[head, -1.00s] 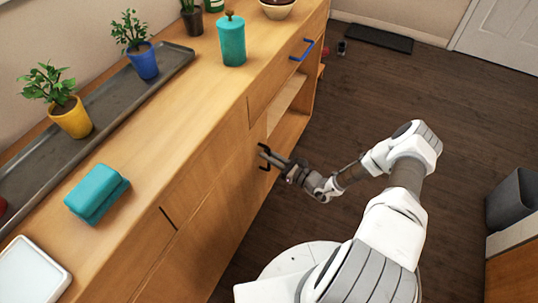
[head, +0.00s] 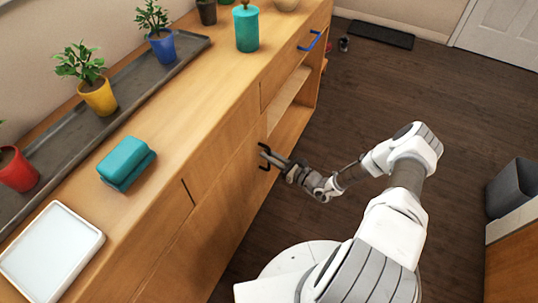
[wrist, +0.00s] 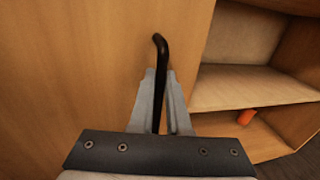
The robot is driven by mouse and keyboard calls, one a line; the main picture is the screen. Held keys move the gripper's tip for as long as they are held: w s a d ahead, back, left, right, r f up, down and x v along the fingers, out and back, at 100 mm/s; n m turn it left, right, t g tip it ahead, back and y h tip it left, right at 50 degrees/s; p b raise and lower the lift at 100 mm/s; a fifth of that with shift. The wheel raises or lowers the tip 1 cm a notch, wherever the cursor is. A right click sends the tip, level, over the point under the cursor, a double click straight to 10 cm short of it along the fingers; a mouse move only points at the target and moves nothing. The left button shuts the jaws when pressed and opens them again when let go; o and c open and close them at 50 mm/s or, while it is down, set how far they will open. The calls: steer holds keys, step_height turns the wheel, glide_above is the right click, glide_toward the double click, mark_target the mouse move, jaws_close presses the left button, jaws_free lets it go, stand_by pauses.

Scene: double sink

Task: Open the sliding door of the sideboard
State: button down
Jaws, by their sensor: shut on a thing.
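The sideboard (head: 205,75) is a long light-wood cabinet along the wall. Its sliding door (head: 232,195) is a plain wood panel, which fills the left of the wrist view (wrist: 75,60). The door's black bar handle (wrist: 160,45) stands upright near the door's right edge. My gripper (head: 270,160) is shut on this handle, with a finger on each side of it in the wrist view (wrist: 160,82). To the right of the door edge, an open compartment (head: 287,104) with a shelf (wrist: 245,88) shows. My fingers hide the handle's lower part.
An orange object (wrist: 246,116) lies low in the compartment. Potted plants, a teal canister (head: 246,30), a teal box (head: 126,163) and a white tray (head: 52,252) stand on top. Dark floor (head: 400,90) is clear; a bin (head: 512,188) stands right.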

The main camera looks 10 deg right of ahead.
stand_by(0.3)
steer(key=c, duration=0.9)
jaws_free()
steer(key=p+v, duration=0.2)
steer(key=v, duration=1.5)
steer(key=shift+s+d+p, duration=0.1)
steer(key=shift+s+p, duration=0.1)
steer(key=shift+p, duration=0.15)
